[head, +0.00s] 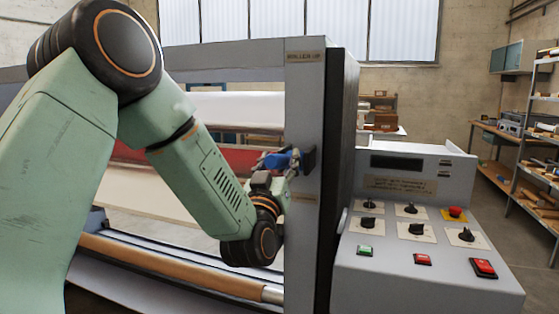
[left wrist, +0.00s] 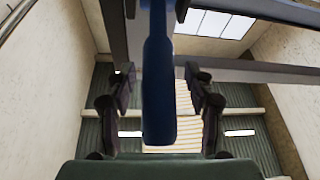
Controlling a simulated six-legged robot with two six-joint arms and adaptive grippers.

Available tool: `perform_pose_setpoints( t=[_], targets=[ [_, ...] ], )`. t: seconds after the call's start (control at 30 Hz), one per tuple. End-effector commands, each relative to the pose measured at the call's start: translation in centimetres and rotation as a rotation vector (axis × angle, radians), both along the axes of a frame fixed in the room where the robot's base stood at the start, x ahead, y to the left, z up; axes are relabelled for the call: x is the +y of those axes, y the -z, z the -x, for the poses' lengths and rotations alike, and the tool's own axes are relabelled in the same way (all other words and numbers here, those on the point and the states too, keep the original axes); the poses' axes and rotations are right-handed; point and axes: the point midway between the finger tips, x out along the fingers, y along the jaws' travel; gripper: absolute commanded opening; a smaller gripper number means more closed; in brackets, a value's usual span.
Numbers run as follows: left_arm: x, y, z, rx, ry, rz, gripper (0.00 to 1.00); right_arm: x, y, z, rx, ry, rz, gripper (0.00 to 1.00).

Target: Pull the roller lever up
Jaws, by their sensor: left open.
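The roller lever has a blue handle (head: 282,160) on a dark bracket on the side of the laminator's grey end post. In the left wrist view the blue handle (left wrist: 158,85) hangs down the middle of the picture, between my two fingers. My left gripper (head: 272,162) is at the lever in the head view, with its fingers partly hidden behind the handle and its own wrist. In the left wrist view my left gripper (left wrist: 158,104) is open, with a gap on each side of the handle. My right gripper is not in view.
The grey laminator post (head: 304,90) stands right beside the lever. A control panel (head: 415,235) with knobs, buttons and a red emergency stop (head: 455,212) is to the right. A tan roller (head: 170,266) runs along the lower front. Shelves (head: 535,130) stand at the far right.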

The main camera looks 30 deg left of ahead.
Motion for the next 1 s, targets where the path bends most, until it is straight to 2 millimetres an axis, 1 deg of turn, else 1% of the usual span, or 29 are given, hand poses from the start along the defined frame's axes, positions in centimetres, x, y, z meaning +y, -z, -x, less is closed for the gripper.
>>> perform_pose_setpoints(
  t=[0.23, 0.83, 0.87, 1.0],
  targets=[
    [-0.11, 0.03, 0.05, 0.001, 0.001, 0.000, 0.53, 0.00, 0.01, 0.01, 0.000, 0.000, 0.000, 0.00],
    [-0.14, 0.00, 0.05, 0.001, 0.003, 0.000, 0.02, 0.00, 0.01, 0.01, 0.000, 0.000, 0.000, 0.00],
    [-0.14, 0.00, 0.05, 0.000, 0.002, 0.000, 0.00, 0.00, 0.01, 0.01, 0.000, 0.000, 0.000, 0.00],
    [-0.12, 0.00, 0.06, 0.000, 0.002, 0.000, 0.00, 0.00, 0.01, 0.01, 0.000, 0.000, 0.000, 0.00]
  ],
)
